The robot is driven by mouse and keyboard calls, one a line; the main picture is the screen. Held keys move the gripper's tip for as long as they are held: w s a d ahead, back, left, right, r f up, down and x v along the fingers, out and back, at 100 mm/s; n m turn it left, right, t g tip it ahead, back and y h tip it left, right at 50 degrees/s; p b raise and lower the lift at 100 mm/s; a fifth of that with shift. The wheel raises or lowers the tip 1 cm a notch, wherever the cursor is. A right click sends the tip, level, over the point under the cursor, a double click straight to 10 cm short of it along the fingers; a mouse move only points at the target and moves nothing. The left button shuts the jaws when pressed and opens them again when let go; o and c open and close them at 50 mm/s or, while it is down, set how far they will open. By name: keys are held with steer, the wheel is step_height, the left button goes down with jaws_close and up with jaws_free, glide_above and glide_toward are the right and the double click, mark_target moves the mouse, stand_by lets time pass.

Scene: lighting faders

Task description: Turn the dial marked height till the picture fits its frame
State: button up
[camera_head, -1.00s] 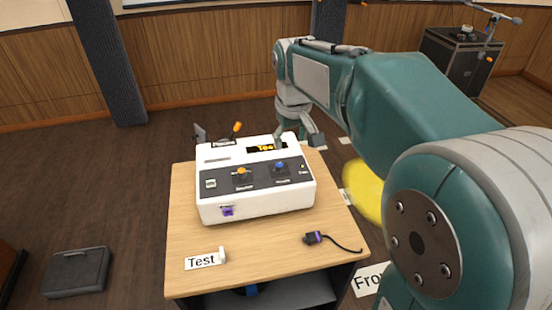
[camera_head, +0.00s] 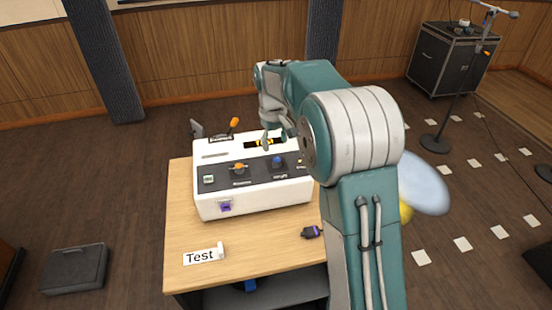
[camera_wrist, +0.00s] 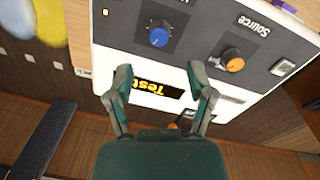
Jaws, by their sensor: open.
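The white console (camera_head: 215,205) stands on the table with a dark panel on top. A blue dial (camera_head: 277,160) sits right of an orange dial (camera_head: 239,168); the blue one's label is small and seems to read height. In the wrist view the blue dial (camera_wrist: 158,36) and orange dial (camera_wrist: 232,59) lie beyond my fingertips, with "Source" printed by the orange one. The dark display (camera_wrist: 150,89) shows yellow "Test" lettering, upside down there, between my fingers. My gripper (camera_wrist: 160,78) is open and empty above the console's back part, apart from both dials.
An orange-tipped lever (camera_head: 234,124) stands at the console's back. A "Test" card (camera_head: 200,256) and a dark plug (camera_head: 311,232) lie on the wooden table (camera_head: 235,275). A black case (camera_head: 445,65) and a stand are at the far right.

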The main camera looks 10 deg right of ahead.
mark_target(276, 159)
steer(key=f, duration=0.6)
steer(key=shift+d+f, duration=0.2)
steer(key=shift+f, duration=0.15)
steer(key=shift+c, duration=0.2)
jaws_close()
